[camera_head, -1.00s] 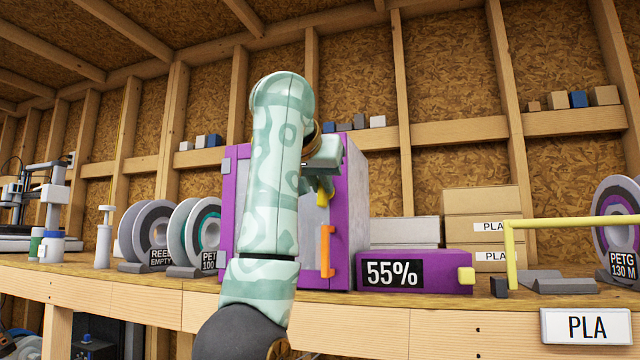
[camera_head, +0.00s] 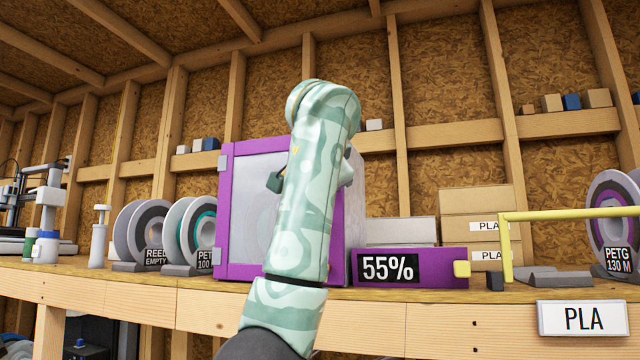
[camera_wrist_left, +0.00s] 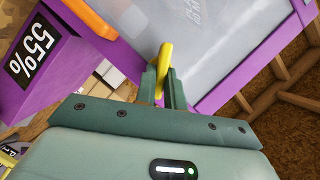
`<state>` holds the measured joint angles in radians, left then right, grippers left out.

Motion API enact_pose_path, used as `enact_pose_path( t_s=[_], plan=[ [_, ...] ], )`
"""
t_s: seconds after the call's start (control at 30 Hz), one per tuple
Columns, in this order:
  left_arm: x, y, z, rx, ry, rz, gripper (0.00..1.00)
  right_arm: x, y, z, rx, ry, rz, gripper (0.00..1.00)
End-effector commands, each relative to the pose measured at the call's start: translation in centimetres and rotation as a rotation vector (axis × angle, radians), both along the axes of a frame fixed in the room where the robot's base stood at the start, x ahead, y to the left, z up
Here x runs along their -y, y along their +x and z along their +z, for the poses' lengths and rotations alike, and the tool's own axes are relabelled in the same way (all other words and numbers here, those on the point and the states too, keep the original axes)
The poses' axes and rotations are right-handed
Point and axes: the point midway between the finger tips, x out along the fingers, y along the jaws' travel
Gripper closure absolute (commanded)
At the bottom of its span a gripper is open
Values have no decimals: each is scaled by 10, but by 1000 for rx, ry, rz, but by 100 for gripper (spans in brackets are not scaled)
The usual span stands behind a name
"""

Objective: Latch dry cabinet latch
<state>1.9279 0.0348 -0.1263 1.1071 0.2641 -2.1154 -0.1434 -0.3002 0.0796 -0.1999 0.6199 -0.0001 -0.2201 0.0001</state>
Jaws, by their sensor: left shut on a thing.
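The dry cabinet (camera_head: 222,215) has a purple frame and a pale translucent door (camera_head: 255,190), which looks shut. My left arm covers the cabinet's right front in the head view. The yellow latch (camera_wrist_left: 166,60) shows in the left wrist view between the fingertips of my left gripper (camera_wrist_left: 162,88), which is shut on it. In the head view the latch and fingertips are mostly hidden behind my arm. The orange door handle (camera_wrist_left: 91,17) shows at the top of the wrist view and is hidden in the head view. My right gripper is not in view.
A purple box reading 55% (camera_head: 415,268) stands right of the cabinet. Spools (camera_head: 190,230) stand to its left. Boxes (camera_head: 478,215), a yellow bar frame (camera_head: 508,250) and a PETG spool (camera_head: 612,225) are farther right. The wooden bench edge (camera_head: 400,315) runs along the front.

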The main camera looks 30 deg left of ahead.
Motion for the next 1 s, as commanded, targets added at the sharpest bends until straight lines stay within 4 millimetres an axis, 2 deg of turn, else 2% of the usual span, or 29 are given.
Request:
enact_pose_path(
  t_s=[0.5, 1.0],
  plan=[
    [2, 1, -7, -102, 418, 0, 100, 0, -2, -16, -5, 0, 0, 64],
    [2, 1, -8, -139, 571, -2, 100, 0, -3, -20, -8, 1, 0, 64]
  ],
)
